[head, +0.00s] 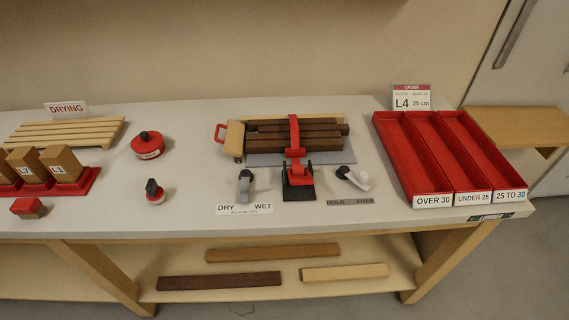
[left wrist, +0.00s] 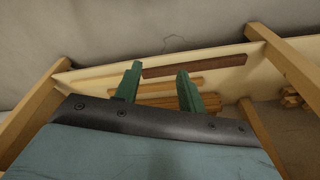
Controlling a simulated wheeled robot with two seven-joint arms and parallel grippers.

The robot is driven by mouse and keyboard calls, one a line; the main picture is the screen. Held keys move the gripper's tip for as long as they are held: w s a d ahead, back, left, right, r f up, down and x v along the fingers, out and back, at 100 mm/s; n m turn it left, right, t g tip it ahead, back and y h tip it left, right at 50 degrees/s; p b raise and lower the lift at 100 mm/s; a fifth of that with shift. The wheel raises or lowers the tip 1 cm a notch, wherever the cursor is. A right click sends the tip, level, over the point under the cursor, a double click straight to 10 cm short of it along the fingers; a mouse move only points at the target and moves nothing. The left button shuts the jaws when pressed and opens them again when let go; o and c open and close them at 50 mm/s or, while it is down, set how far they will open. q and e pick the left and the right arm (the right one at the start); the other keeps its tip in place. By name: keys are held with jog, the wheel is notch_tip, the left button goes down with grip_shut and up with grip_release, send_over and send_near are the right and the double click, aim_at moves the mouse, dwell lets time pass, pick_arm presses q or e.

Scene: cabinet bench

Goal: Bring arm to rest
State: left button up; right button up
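My left gripper (left wrist: 158,88) shows in the left wrist view with its two green fingers apart and nothing between them. Beyond the fingers are the lower shelf of the bench (left wrist: 105,77) and wooden strips lying on it. Neither of my arms or grippers shows in the head view.
A red three-lane tray (head: 405,155) stands at the right end. Two switches, one by the DRY/WET label (head: 244,209) and one by the HOLD/FREE label (head: 350,202), sit near the front. A slatted rack (head: 65,132) and blocks (head: 62,163) are at left. Strips (head: 218,281) lie on the shelf.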

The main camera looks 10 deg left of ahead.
pick_arm(q)
jog(key=s+a+f+g+b, duration=0.1)
jog(key=s+a+f+b, duration=0.1)
jog(key=s+f, duration=1.4)
jog(key=shift+a+f, duration=0.2)
jog(key=shift+a, duration=0.2)
